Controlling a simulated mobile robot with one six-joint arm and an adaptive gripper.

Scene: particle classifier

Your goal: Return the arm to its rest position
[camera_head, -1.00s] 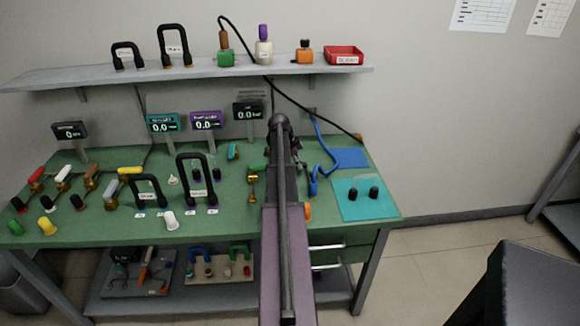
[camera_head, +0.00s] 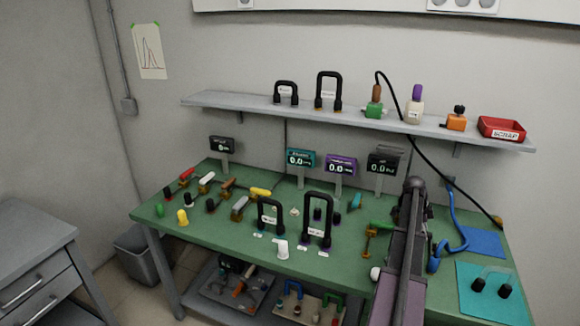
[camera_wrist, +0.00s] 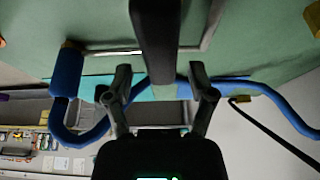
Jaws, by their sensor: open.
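My arm (camera_head: 402,250) rises from the bottom right of the head view and reaches over the right part of the green workbench (camera_head: 360,262). Its far end hides the gripper there. In the wrist view my gripper (camera_wrist: 160,88) has its two dark fingers spread apart, with a gap between them. A dark bar runs down the middle of that view toward the gap; I cannot tell what it belongs to. No held object can be made out. A blue hose (camera_wrist: 66,75) curves past the fingers, and I cannot tell how close it is.
Two tall black-handled frames (camera_head: 318,203) (camera_head: 270,214) stand left of my arm. The blue hose (camera_head: 455,212) lies just right of it, beside a teal mat (camera_head: 475,300) with black knobs. A shelf (camera_head: 240,106) with a red scrap bin (camera_head: 503,121) spans the back. A grey cabinet (camera_head: 30,235) stands left.

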